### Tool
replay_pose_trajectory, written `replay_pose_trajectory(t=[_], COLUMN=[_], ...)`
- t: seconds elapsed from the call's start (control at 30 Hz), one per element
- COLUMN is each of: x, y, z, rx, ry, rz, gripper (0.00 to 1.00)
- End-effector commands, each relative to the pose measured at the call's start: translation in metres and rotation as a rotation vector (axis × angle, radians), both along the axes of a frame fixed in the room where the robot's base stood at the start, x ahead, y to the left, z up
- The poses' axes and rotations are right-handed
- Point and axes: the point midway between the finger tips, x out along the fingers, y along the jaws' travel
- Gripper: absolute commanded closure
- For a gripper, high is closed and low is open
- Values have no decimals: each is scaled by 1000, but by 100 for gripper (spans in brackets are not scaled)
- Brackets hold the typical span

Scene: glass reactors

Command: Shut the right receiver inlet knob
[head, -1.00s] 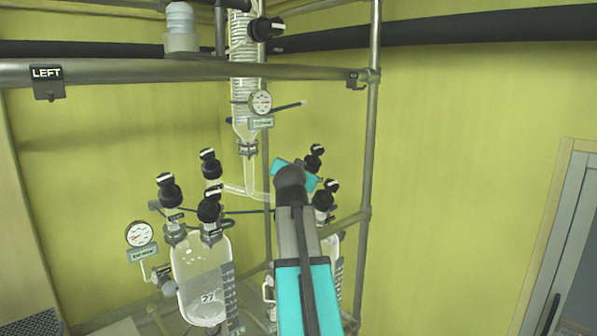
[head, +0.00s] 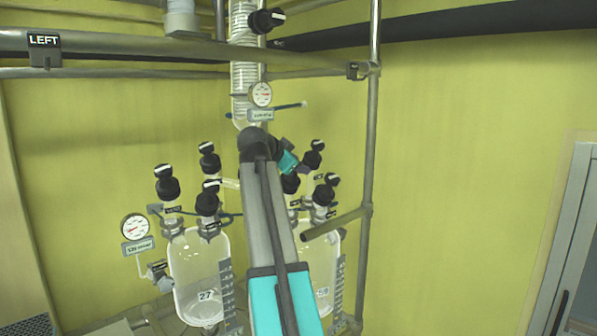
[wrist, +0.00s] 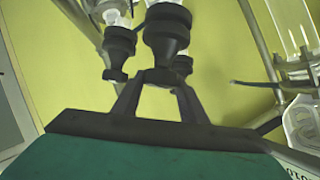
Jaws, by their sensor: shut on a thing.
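The right receiver is a glass vessel (head: 325,272) at the right in the head view, partly behind my arm. Several black knobs stand above it: one at the back (head: 313,158), one at the right (head: 324,195), and one (head: 290,184) just below my gripper (head: 290,170). In the wrist view my gripper (wrist: 159,84) has its two fingers closed on a black knob (wrist: 167,30) at its lower end. The fingertips are small and dark, and the knob labels are too small to read, so I cannot tell which one is marked inlet.
The left receiver (head: 200,275) stands at the left with several black knobs (head: 167,187) and a gauge (head: 136,227). A condenser column (head: 244,80) rises above my wrist. A frame post (head: 370,130) and stub bar (head: 336,223) are close on the right.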

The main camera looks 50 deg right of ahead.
Motion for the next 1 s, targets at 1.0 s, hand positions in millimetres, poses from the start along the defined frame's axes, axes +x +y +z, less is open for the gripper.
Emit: replay_pose_trajectory(t=[1.0], x=[1], y=[-1], z=[2], rx=[307], ry=[-20], rz=[-526], gripper=[84])
